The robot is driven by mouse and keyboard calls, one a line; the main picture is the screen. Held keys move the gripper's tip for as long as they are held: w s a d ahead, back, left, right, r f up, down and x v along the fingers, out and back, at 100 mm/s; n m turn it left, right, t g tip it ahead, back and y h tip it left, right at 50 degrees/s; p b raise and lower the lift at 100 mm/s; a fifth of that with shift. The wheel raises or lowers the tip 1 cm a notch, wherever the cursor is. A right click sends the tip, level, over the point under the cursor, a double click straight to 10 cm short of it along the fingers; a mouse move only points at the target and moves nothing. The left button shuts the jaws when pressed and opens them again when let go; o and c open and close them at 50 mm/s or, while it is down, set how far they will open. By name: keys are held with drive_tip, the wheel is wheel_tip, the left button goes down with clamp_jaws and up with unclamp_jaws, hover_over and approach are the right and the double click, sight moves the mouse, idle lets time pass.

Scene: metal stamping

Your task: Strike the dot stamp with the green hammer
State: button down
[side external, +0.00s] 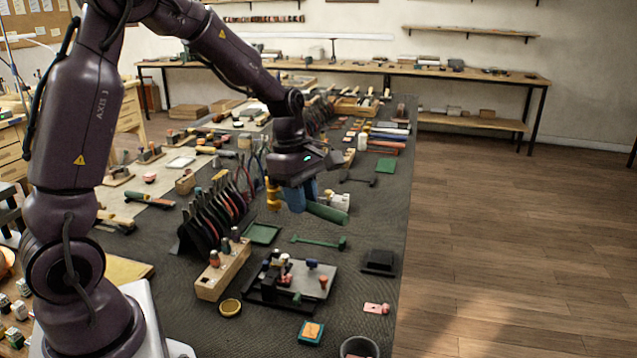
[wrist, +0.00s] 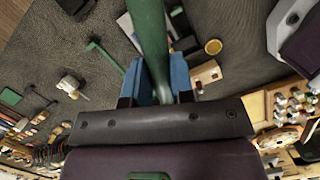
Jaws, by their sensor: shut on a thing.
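My gripper (side external: 300,200) has its blue fingers shut around a thick green handle (side external: 328,213), held above the mat. In the wrist view the green handle (wrist: 148,40) runs up between the blue fingers (wrist: 157,85). A yellow, head-like piece (side external: 273,195) shows just left of the fingers; I cannot tell if it joins the handle. A thin green hammer-shaped tool (side external: 318,242) lies on the mat, right of and below my gripper. Several small coloured stamps stand on a dark grey plate (side external: 318,282) nearer the camera. I cannot tell which is the dot stamp.
A wooden block (side external: 222,272) with several stamps stands left of the plate. A rack of pliers (side external: 212,222) is left of my gripper. A green tray (side external: 262,234), brass dish (side external: 230,307), black block (side external: 379,262) and grey cup (side external: 359,347) also stand on the mat.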

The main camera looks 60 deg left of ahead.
drive_tip(key=shift+s+f, duration=0.2)
drive_tip(key=shift+s, duration=0.05)
drive_tip(key=shift+f, duration=0.1)
drive_tip(key=shift+f, duration=1.9)
drive_tip(key=shift+f, duration=0.1)
wheel_tip(320, 180, down, 4)
drive_tip(key=shift+r, duration=0.1)
idle(0.3)
drive_tip(key=shift+r, duration=2)
